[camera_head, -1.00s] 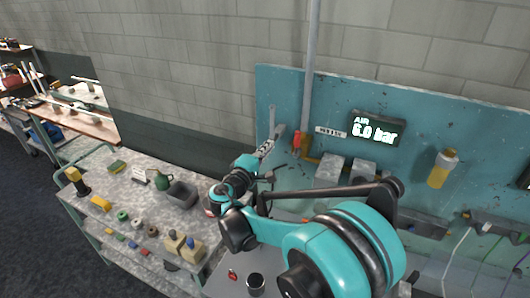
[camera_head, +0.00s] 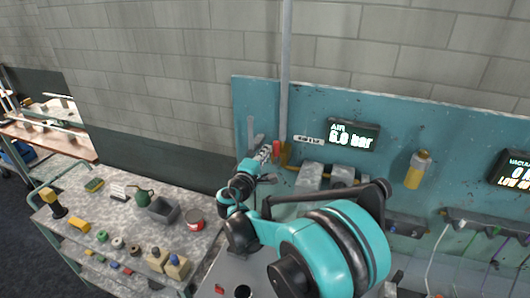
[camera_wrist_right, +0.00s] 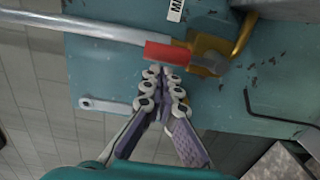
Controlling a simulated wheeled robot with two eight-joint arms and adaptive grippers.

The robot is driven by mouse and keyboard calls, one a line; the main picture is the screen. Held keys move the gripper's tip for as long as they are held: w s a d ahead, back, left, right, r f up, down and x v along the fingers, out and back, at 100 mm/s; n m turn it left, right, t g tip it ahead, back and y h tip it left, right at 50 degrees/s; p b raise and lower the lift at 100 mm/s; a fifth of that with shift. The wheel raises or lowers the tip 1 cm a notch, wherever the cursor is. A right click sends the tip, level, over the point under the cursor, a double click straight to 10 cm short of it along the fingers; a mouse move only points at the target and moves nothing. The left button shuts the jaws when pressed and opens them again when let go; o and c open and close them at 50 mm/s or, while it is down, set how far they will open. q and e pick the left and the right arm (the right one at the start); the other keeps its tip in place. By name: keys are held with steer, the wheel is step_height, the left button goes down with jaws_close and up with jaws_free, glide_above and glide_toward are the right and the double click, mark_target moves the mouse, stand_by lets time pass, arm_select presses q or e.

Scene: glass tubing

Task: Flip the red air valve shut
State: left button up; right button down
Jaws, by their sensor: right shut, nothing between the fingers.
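The red valve handle (camera_head: 276,152) is on the teal panel, beside the grey vertical pipe. In the right wrist view the red handle (camera_wrist_right: 168,52) lies in line with the pipe, next to a brass fitting (camera_wrist_right: 208,58). My right gripper (camera_head: 267,151) is shut and empty, just left of the handle in the head view. In the right wrist view its fingertips (camera_wrist_right: 162,72) are at the handle's lower edge, touching or very close; I cannot tell which. The air display (camera_head: 352,134) is lit and appears to read 6.0 bar. My left gripper is not in view.
A grey pipe (camera_head: 285,70) runs up the wall. A bench (camera_head: 125,207) with a grey bin (camera_head: 163,209), a red can (camera_head: 195,219) and several small items stands at left. A dark bent rod (camera_wrist_right: 262,112) is near the gripper.

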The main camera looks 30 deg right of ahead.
mark_target(276, 153)
steer(key=shift+s+d+r+m, duration=0.1)
steer(key=shift+s+d+m, duration=0.15)
steer(key=shift+m, duration=0.35)
steer(key=s+d+m, duration=0.1)
steer(key=m, duration=0.1)
steer(key=s+m+b, duration=0.1)
steer(key=m, duration=0.1)
steer(key=shift+d, duration=0.4)
steer(key=s+d+f+m+b, duration=0.4)
steer(key=s+f+m+b, duration=0.1)
steer(key=m, duration=0.6)
steer(key=shift+y, duration=0.4)
steer(key=shift+f, duration=0.1)
